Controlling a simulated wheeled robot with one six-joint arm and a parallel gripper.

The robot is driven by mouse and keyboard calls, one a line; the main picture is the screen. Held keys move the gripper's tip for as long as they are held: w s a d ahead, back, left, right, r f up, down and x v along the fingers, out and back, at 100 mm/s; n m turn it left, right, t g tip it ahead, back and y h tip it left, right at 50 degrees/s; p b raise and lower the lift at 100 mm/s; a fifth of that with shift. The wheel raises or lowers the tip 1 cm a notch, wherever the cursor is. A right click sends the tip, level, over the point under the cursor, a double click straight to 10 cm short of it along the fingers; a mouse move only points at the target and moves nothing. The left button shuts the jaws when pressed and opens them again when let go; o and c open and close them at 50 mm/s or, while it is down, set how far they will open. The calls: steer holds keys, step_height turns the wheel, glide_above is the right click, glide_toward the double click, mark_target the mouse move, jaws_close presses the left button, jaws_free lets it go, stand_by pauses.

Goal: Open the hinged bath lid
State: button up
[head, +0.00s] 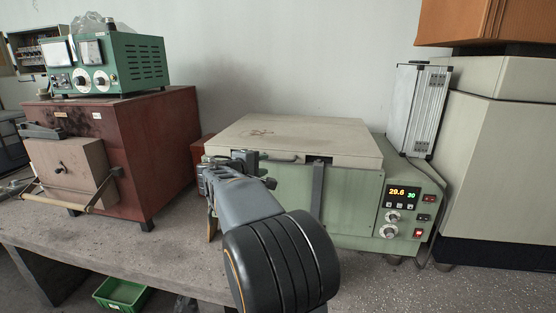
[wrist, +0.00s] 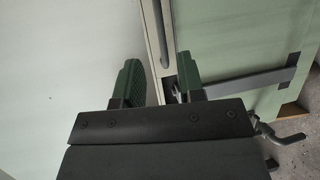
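The bath is a green box (head: 345,205) with a flat cream lid (head: 310,135), which lies closed on top. A thin handle (head: 284,158) runs along the lid's front edge; a dark bar on that edge shows in the wrist view (wrist: 157,35). My gripper (head: 245,160) is at the bath's front, left of the handle's visible part, and my arm hides some of the front. In the wrist view my gripper (wrist: 161,80) is open, its two green fingers apart. The lid's edge strip shows between them. Contact with the handle cannot be told.
A control panel (head: 405,205) with lit digits is on the bath's right. A metal case (head: 419,105) stands behind it. A dark red furnace (head: 155,150) carrying a green instrument (head: 125,65) stands left. The concrete bench (head: 120,242) is bare at front left.

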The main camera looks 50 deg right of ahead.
mark_target(277, 160)
steer(key=p+x, duration=0.1)
steer(key=x, duration=0.8)
steer(key=shift+d+p, duration=0.1)
steer(key=shift+p, duration=0.2)
jaws_close()
